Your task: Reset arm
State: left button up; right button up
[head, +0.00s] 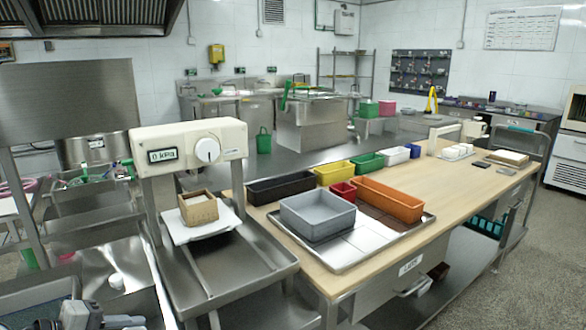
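A grey mechanical part (85,316) shows at the bottom left edge. It looks like the end of my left arm, but it is cut off by the frame, and I cannot make out its fingers. It is low, over the steel sink area and left of the white machine. My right arm and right gripper are not in view. The white machine (190,145) has a round dial and a display reading 0 kPa. Below it, a brown box (198,208) sits on a white sheet (178,232).
A wooden table (470,190) holds a grey bin (317,215), an orange bin (388,198), a black tray (281,187) and several small coloured bins. A steel frame (70,97) and sinks stand at the left. Speckled floor (500,275) is open at the right.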

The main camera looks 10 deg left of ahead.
pick_arm(q)
jog(key=s+d+f+m+g+y, duration=0.2)
jog(key=s+d+f+m+g, duration=0.2)
jog(key=s+d+f+m, duration=0.5)
jog(key=s+d+f+m+g+y, duration=0.1)
jog(key=s+d+m+g+y, duration=0.1)
jog(key=s+d+m+y, duration=0.35)
jog(key=w+d+f+t+h+b, duration=0.2)
jog(key=w+d+f+t+h, duration=0.2)
jog(key=w+d+f+t, duration=0.1)
jog(key=shift+d+f+m+t, duration=0.5)
jog(key=shift+d+t, duration=0.5)
jog(key=shift+d, duration=0.15)
jog(key=shift+h, duration=0.25)
dwell(0.4)
